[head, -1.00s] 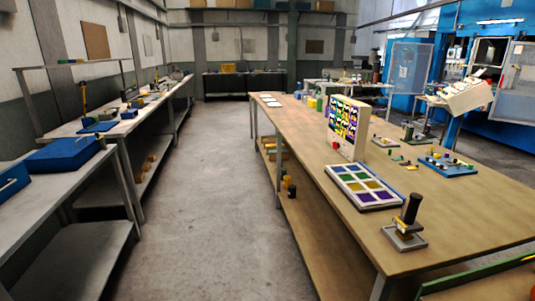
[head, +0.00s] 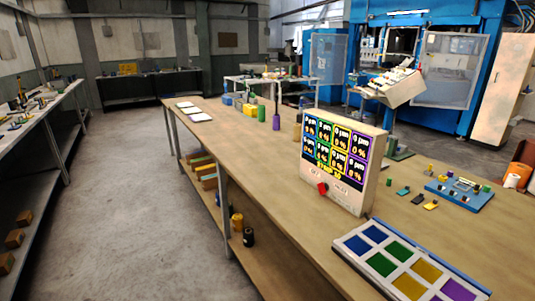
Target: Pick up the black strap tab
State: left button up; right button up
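Several small tabs lie on the wooden table (head: 300,235) to the right of the display box. One is a small dark tab (head: 418,199), which may be the black strap tab; it is too small to be sure. A green tab (head: 403,191) lies behind it and a yellow-and-black tab (head: 431,205) in front of it. Neither of my grippers is in view.
The display box (head: 342,160) stands upright on the table. A tray of coloured squares (head: 385,242) lies in front, and a blue fixture board (head: 461,192) lies right of the tabs. Bottles (head: 276,118) stand farther back. Open floor (head: 125,220) lies left of the table.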

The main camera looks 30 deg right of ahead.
aim_at(417, 200)
jog(key=i, duration=1.9)
jog(key=z, duration=2)
